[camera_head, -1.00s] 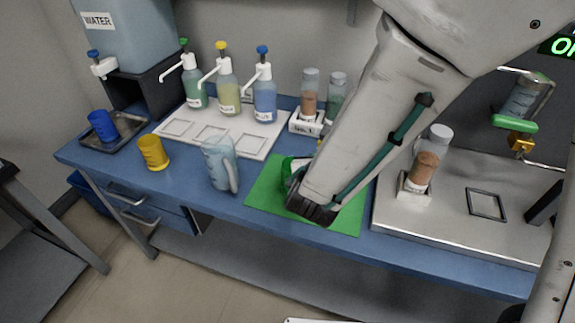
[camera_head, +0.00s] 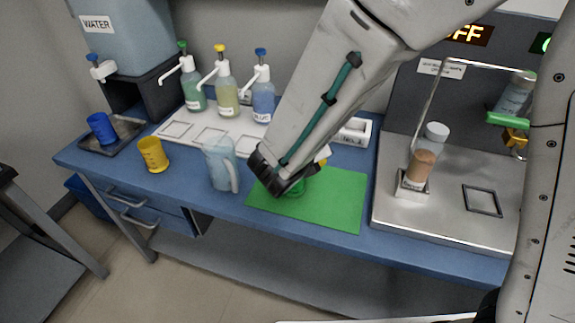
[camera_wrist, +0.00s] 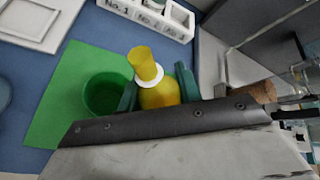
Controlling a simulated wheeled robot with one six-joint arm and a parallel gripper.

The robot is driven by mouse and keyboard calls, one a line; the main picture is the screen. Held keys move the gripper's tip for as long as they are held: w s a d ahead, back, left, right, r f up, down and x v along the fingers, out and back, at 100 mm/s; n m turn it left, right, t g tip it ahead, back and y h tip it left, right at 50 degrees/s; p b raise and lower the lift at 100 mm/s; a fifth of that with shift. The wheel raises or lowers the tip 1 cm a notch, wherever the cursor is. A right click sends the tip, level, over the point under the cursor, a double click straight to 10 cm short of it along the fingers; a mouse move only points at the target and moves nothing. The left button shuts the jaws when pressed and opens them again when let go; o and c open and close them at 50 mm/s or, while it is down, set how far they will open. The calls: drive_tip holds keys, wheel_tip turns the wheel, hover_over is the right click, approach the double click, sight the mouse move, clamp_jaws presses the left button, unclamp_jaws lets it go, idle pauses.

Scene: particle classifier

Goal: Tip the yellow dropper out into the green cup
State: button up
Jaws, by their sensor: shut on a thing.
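My gripper (camera_wrist: 157,92) is shut on the yellow dropper (camera_wrist: 158,95), whose yellow end with a white collar sticks out beyond the fingers in the wrist view. A small yellow bit of it shows beside the gripper in the head view. The green cup (camera_wrist: 104,94) stands on the green mat (camera_wrist: 52,110), just left of the gripper in the wrist view. In the head view my gripper (camera_head: 276,177) hides most of the green cup (camera_head: 297,187). I cannot tell whether anything leaves the dropper.
A clear pitcher (camera_head: 219,165) stands just left of the mat, with a yellow cup (camera_head: 153,154) further left. Behind are several pump bottles and a white numbered rack (camera_wrist: 150,17). On the right, a brown-filled vial (camera_head: 424,163) stands on a metal platform. The mat's right half is clear.

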drive_tip(key=shift+d+r+n+h, duration=0.2)
drive_tip(key=shift+r+n+h, duration=0.1)
drive_tip(key=shift+n+h, duration=0.1)
drive_tip(key=shift+s+d+f+n+g+h, duration=0.15)
drive_tip(key=shift+d+f+n+g+h, duration=0.05)
drive_tip(key=shift+f+n+g+h, duration=0.25)
drive_tip(key=shift+s+d+f+n+h, duration=0.2)
drive_tip(key=shift+f+n+h, duration=0.1)
drive_tip(key=shift+n+h, duration=0.3)
idle(0.4)
drive_tip(key=shift+d+r+n+g+h+p, duration=0.2)
drive_tip(key=shift+r+n+g+h+p, duration=0.15)
drive_tip(key=shift+r+n+h, duration=0.1)
idle(0.7)
